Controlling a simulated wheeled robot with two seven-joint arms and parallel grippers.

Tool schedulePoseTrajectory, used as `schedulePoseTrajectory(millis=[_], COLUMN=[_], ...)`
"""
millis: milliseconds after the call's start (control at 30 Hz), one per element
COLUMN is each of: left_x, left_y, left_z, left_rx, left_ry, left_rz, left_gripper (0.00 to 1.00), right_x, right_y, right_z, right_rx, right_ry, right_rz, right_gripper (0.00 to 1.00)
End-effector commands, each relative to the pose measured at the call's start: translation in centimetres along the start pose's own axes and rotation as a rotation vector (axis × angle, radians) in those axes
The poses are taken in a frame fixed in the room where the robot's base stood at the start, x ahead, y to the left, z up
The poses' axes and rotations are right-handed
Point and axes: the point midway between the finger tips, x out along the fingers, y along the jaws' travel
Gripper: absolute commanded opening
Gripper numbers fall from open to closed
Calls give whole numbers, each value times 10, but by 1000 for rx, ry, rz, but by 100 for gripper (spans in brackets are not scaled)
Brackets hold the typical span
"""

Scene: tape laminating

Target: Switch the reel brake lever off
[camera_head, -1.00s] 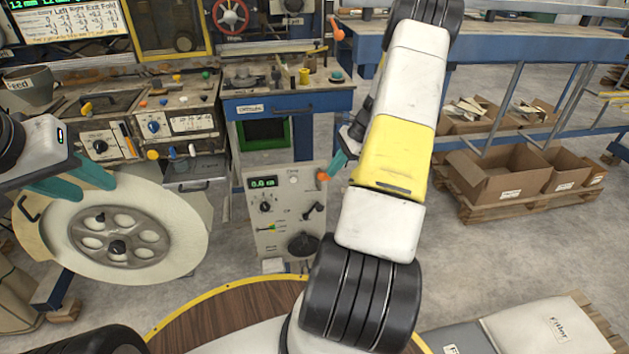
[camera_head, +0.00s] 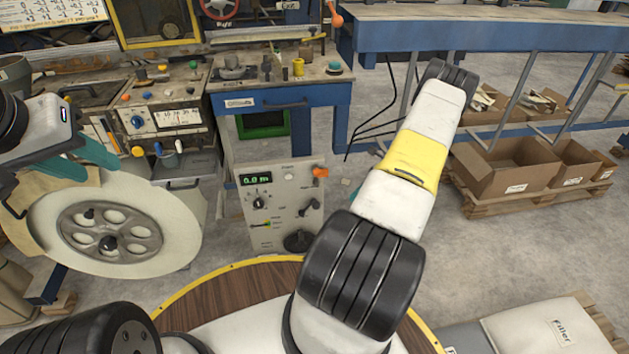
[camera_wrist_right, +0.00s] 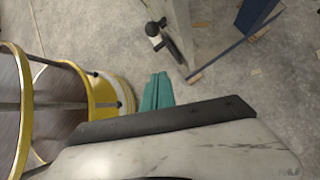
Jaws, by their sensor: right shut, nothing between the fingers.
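The grey control panel (camera_head: 284,240) stands on the floor near the middle of the head view, with a green digital readout, knobs and small levers. An orange-handled lever (camera_head: 320,172) sticks out at its upper right edge. A black lever (camera_head: 309,208) sits lower on its face; which one is the reel brake lever I cannot read. My right gripper (camera_wrist_right: 157,92) is shut and empty, apart from a panel side with a black-knobbed part (camera_wrist_right: 155,30). In the head view my right arm mostly hides this gripper. My left gripper (camera_head: 100,168) looks open at the large pale reel (camera_head: 180,215); contact is unclear.
A blue-framed bench (camera_head: 275,98) with small tools stands behind the panel. A long blue table (camera_head: 480,38) is at the back right. Cardboard boxes (camera_head: 510,178) sit on a pallet at right.

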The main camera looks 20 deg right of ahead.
Motion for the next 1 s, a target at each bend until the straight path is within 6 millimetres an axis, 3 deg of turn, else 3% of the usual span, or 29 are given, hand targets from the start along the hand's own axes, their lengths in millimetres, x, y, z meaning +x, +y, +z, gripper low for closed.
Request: schedulePoseTrajectory(millis=[167,567,733,1000], left_x=[0,0,0,0], left_y=[0,0,0,0], left_z=[0,0,0,0], left_rx=[0,0,0,0], left_ry=[0,0,0,0], left_rz=[0,0,0,0], left_gripper=[36,36,36,36], right_x=[20,104,106,109], right_y=[1,2,0,0], right_z=[1,1,27,40], right_rx=[-1,-2,-4,-2], right_ry=[-2,-2,0,0], right_rz=[4,4,1,1], right_gripper=[0,0,0,0])
